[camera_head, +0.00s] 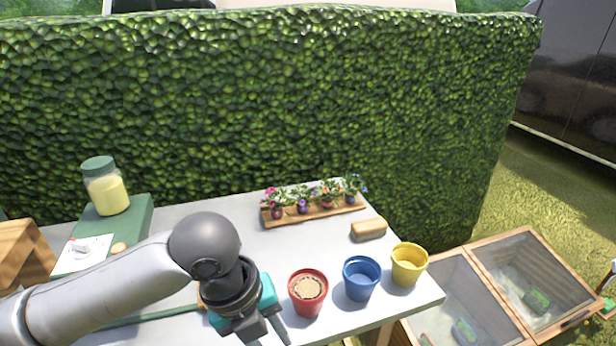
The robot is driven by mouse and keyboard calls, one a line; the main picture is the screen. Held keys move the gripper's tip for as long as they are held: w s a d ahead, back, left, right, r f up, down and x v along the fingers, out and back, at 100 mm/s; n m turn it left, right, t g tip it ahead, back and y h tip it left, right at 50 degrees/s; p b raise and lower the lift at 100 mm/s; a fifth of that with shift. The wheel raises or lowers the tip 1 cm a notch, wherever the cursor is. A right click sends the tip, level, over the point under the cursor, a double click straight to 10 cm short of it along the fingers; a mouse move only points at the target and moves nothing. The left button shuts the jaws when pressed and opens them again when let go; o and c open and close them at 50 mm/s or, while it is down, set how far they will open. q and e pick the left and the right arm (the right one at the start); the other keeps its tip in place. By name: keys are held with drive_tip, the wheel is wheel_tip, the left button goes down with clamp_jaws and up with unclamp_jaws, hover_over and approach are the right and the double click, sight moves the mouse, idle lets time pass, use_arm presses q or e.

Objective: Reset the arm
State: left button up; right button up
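My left arm comes in from the lower left and reaches over the front of the white table (240,228). Its gripper (268,338) points down at the bottom edge of the picture, left of the red pot (322,295). Two dark fingers show spread apart, and I see nothing between them, though the tips are partly cut off by the frame. The red pot holds brown soil. A blue pot (361,288) and a yellow pot (408,272) stand to its right. My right gripper is not in view.
A wooden tray of small potted flowers (335,211) stands at the back, with a brush-like block (368,231) in front. A jar with a green lid (106,188) stands on a green board (140,215) at left. Glass-topped wooden frames (497,240) lie right, below a hedge (300,100).

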use_arm(q)
drive_tip(key=s+d+f+n+t+h, duration=0.25)
drive_tip(key=f+n, duration=0.25)
drive_tip(key=n, duration=1)
drive_tip(key=s+a+f+n+y, duration=0.3)
drive_tip(key=s+a+f+n, duration=0.1)
drive_tip(key=a+n, duration=0.35)
drive_tip(key=s+a+f+n+y, duration=0.2)
drive_tip(key=s+a+f+n, duration=0.3)
drive_tip(key=n, duration=0.3)
wheel_tip(320, 180, down, 21)
drive_tip(key=s+g, duration=0.1)
drive_tip(key=s, duration=0.1)
drive_tip(key=s+a+f+m+g, duration=0.1)
drive_tip(key=s+a+f, duration=0.2)
drive_tip(key=s+f, duration=1)
drive_tip(key=shift+s, duration=0.55)
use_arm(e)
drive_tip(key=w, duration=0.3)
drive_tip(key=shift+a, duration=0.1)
